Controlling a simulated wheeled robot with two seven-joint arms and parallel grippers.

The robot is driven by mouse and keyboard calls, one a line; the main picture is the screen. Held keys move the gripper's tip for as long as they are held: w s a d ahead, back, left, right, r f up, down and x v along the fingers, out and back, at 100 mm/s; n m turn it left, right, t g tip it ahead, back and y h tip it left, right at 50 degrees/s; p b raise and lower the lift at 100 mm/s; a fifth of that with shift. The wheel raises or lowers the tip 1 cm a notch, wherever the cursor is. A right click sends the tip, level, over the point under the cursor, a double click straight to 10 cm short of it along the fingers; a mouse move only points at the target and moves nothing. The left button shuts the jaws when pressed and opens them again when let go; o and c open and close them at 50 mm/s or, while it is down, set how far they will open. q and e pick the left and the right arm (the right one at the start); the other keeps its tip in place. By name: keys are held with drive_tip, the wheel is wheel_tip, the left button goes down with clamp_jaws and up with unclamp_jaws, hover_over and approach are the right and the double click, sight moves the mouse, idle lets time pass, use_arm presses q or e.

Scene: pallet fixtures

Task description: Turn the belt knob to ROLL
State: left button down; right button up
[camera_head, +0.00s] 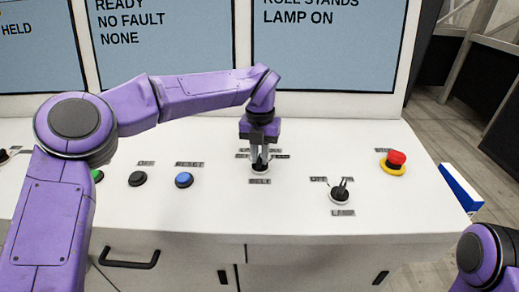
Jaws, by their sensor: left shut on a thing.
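The belt knob (260,169) stands on the white console top, with a label reading BELT in front of it. My left gripper (260,160) reaches down over it from behind and is shut on the knob. The fingers hide most of the knob and part of the labels behind it, so I cannot read which setting it points to. Of my right arm, only a purple part shows at the lower right corner; its gripper is out of the picture.
The lamp knob (339,192) stands to the right, with a red emergency button (395,161) on a yellow base beyond it. A blue button (184,180) and a black button (138,179) are to the left. Screens (326,45) rise behind the console (300,215).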

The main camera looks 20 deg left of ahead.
sight(259, 158)
use_arm(q)
drive_tip(key=shift+f+m, duration=0.1)
drive_tip(key=shift+m, duration=0.2)
idle(0.4)
drive_tip(key=c, duration=1.1)
unclamp_jaws()
wheel_tip(259, 158, up, 10)
drive_tip(key=shift+r+b, duration=0.25)
drive_tip(key=shift+b, duration=0.05)
drive_tip(key=shift+a, duration=0.1)
